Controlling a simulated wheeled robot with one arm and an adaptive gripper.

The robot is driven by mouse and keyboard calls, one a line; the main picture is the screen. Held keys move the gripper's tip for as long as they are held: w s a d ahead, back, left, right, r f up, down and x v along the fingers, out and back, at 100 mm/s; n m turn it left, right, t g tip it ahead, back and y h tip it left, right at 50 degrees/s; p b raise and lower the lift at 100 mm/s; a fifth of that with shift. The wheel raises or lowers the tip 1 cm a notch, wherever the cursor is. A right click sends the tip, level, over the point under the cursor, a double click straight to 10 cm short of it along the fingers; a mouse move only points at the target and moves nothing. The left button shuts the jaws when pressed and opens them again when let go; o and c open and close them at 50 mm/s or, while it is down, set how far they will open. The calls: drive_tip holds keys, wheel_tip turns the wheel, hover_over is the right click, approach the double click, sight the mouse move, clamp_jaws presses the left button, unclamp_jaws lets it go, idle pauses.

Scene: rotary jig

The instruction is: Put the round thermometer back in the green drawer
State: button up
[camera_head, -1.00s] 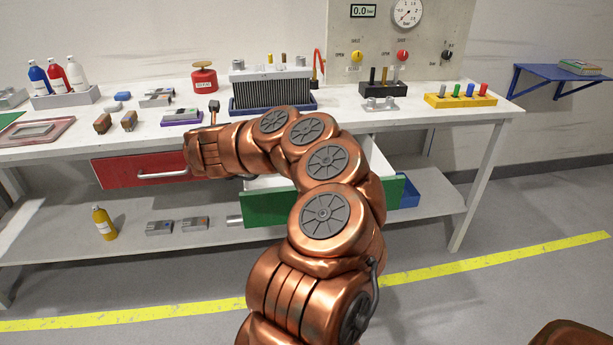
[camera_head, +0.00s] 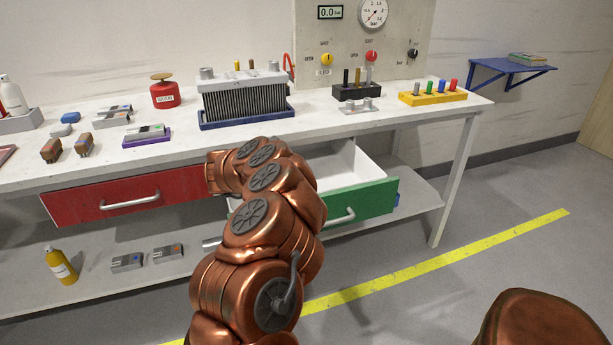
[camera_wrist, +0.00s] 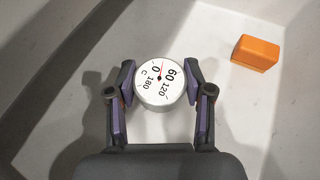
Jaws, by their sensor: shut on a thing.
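The round thermometer (camera_wrist: 159,84) has a white dial with numbers and a red needle. In the wrist view my gripper (camera_wrist: 160,88) is shut on it, one finger pad on each side. Behind it is the pale inside of what looks like the drawer; how high the thermometer is above the floor I cannot tell. In the head view the green drawer (camera_head: 372,203) is pulled open under the bench, with its white inside partly showing. My arm reaches to the drawer's left part and hides the gripper and thermometer there.
An orange block (camera_wrist: 255,53) lies on the pale surface, up and right of the thermometer. The red drawer (camera_head: 100,205) to the left is shut. The bench top (camera_head: 300,125) above holds a finned block (camera_head: 243,97) and a yellow peg rack (camera_head: 433,98).

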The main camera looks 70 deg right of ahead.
drive_tip(key=x, duration=0.6)
drive_tip(key=shift+s+d+f, duration=0.15)
drive_tip(key=shift+s, duration=0.05)
drive_tip(key=shift+f+x, duration=0.2)
drive_tip(key=shift+x, duration=1.35)
drive_tip(key=shift+s+d+f, duration=0.1)
drive_tip(key=shift+d+f, duration=0.25)
drive_tip(key=shift+f, duration=0.1)
drive_tip(key=shift+f, duration=0.2)
drive_tip(key=o, duration=1.3)
drive_tip(key=shift+r, duration=0.1)
drive_tip(key=shift+r, duration=0.1)
drive_tip(key=shift+v, duration=6.05)
